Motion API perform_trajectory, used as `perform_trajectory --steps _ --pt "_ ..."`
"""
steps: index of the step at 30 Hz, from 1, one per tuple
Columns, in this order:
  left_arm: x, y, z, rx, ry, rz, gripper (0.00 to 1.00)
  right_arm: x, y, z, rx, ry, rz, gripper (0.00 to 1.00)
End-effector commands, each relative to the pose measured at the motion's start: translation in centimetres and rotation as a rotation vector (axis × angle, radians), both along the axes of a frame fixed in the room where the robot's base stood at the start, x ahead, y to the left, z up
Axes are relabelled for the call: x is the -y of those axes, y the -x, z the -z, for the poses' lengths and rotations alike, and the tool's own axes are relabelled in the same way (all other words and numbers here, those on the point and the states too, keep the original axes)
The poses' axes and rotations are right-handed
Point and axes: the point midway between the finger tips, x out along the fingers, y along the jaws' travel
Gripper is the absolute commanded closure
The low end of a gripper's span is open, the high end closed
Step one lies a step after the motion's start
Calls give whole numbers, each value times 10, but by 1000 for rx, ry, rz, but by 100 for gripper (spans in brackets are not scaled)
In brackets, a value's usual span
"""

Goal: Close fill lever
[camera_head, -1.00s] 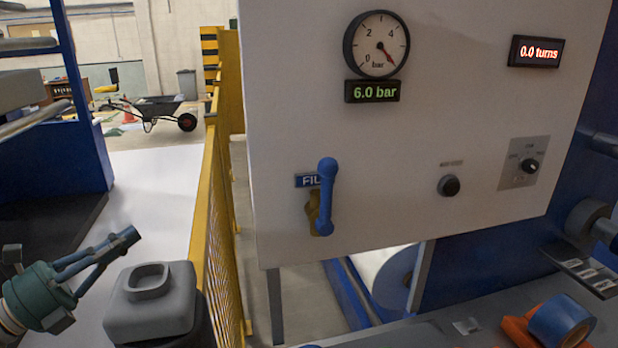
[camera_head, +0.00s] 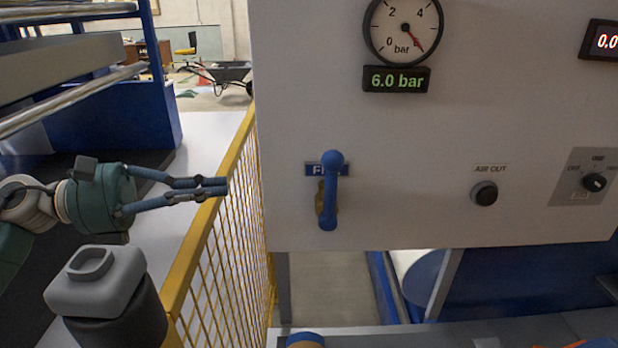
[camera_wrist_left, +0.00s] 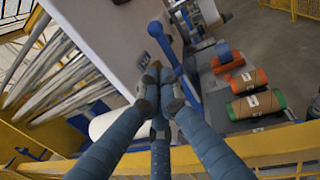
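The blue fill lever (camera_head: 329,190) stands upright on the white panel (camera_head: 420,150), over a brass-coloured valve body (camera_head: 320,198) and partly covering the blue label. Its round knob is at the top. My left gripper (camera_head: 222,187) is left of the lever, apart from it, pointing right with fingertips together and nothing between them. In the left wrist view the blue lever (camera_wrist_left: 166,46) shows just beyond the fingertips (camera_wrist_left: 160,88). My right gripper is not in view.
A yellow mesh fence (camera_head: 215,225) runs below and beyond my left gripper. The gauge (camera_head: 403,28) above reads near the 6.0 bar display (camera_head: 396,79). An air-out button (camera_head: 484,193) and rotary switch (camera_head: 593,182) sit right. Rollers (camera_wrist_left: 258,103) lie on a bench.

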Motion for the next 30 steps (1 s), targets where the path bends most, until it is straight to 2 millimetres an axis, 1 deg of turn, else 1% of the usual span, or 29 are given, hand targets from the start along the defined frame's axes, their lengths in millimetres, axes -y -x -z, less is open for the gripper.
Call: perform_trajectory --steps 1,3,5,8,11,15,21,25,30 --pt "0 0 0 -1 1 0 100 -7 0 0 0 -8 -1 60" --pt "1 0 -1 -1 1 0 100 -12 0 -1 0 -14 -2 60" --pt "5 -1 -1 -2 1 2 100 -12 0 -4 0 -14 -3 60" --pt "16 -3 -4 -2 2 2 100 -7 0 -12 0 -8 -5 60" --pt "34 -6 -6 -2 4 3 100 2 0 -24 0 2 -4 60" --pt "64 -12 -7 -3 5 4 100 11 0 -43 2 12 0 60" --pt "105 -20 -6 -1 3 3 100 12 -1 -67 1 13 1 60" --pt "123 -24 -3 -2 4 2 100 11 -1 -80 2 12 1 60" --pt "135 -27 1 -3 3 0 100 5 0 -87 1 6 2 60"
